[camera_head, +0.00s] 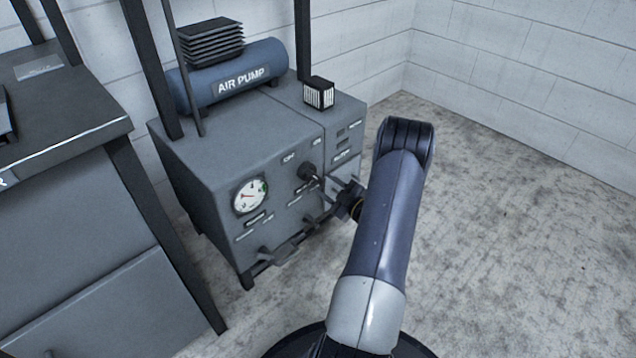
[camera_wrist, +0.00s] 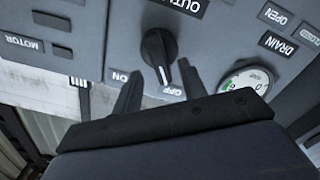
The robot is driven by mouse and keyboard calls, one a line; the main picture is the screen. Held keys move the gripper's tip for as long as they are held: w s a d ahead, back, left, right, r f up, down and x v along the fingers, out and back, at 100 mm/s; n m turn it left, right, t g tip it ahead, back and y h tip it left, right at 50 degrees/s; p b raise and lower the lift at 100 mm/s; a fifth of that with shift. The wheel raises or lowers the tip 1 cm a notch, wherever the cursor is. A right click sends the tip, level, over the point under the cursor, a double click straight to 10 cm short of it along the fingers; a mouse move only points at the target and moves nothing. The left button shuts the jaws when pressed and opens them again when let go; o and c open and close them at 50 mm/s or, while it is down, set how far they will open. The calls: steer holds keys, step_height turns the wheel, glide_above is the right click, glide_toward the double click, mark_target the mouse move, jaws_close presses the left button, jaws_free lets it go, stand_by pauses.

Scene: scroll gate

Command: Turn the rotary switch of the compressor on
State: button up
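The compressor (camera_head: 290,125) is a grey cabinet with a blue "AIR PUMP" tank on top. Its black rotary switch (camera_head: 307,172) is on the front panel, below the OFF and ON labels. In the wrist view, which is upside down, the switch (camera_wrist: 156,46) has its pointer aimed close to the OFF label (camera_wrist: 172,91); the ON label (camera_wrist: 120,76) is to the left. My gripper (camera_head: 332,186) is in front of the panel, close to the switch. In the wrist view its fingers (camera_wrist: 161,68) are apart, with the pointer seen between them and no clear contact.
A round pressure gauge (camera_head: 249,196) is on the panel left of the switch. Valve handles and pipes (camera_head: 290,247) stick out below it. A grey bench (camera_head: 75,150) stands at the left. The concrete floor (camera_head: 510,220) to the right is clear.

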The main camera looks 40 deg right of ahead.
mark_target(318, 179)
steer(key=shift+w+a+b, duration=0.15)
steer(key=shift+w+b, duration=0.25)
steer(key=shift+w, duration=1.7)
steer(key=shift+c, duration=0.2)
jaws_close()
